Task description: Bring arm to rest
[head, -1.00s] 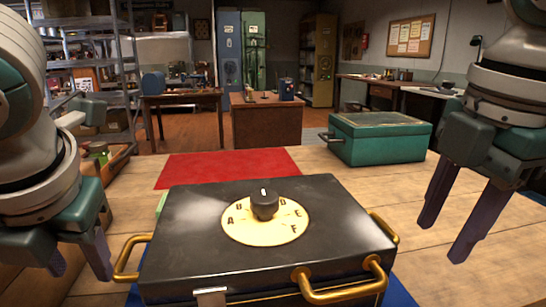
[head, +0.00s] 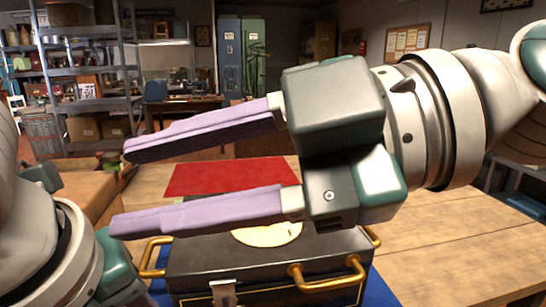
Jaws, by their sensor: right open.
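My right gripper (head: 205,180) is held sideways across the middle of the head view, close to the camera. Its two purple fingers point left, wide apart with nothing between them. My left arm is at the lower left edge; part of its wrist and green gripper body (head: 118,262) shows, but its fingers cannot be made out. Below and behind my right gripper is a black box (head: 250,262) with brass handles and a front latch. Its yellow dial plate (head: 268,236) is mostly hidden by my right gripper, and the knob is hidden.
The box stands on a blue mat (head: 375,290) on a wooden table (head: 440,250). A red mat (head: 225,176) lies behind it. The table's right side is bare where seen. Metal shelves (head: 85,70) stand at the back left. The green case is hidden behind my right arm.

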